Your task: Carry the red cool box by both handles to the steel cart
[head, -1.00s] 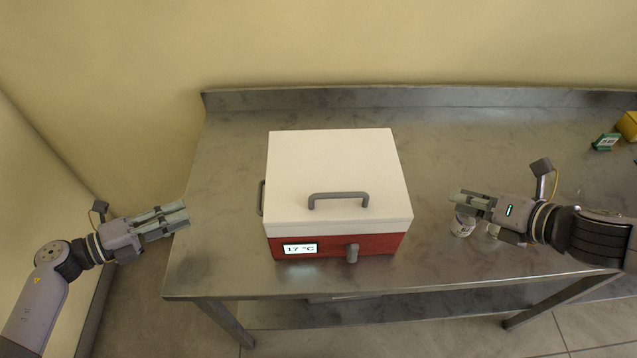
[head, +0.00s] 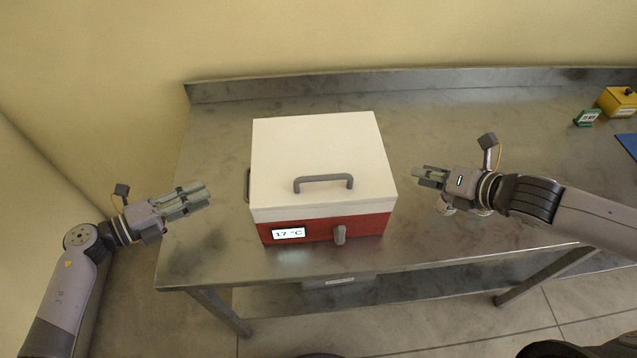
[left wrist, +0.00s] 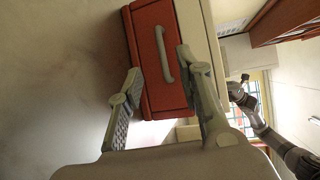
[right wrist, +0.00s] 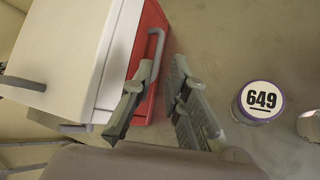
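The red cool box (head: 323,229) with a white lid (head: 318,160) stands on a steel table. Its left side handle (head: 247,185) also shows in the left wrist view (left wrist: 163,55); its right side handle shows in the right wrist view (right wrist: 154,55). My left gripper (head: 205,193) is open and empty, a short way left of the box; the handle appears between its fingers (left wrist: 160,68) in the left wrist view. My right gripper (head: 416,177) is open and empty, just right of the box, its fingers (right wrist: 160,75) near the right handle. I cannot identify a steel cart separate from the table.
The steel table (head: 215,260) has a raised back edge against the wall. A jar marked 649 (right wrist: 261,99) stands near my right gripper, with another round item (right wrist: 310,125) beside it. A green item (head: 587,118) and a yellow box (head: 618,102) are at the far right.

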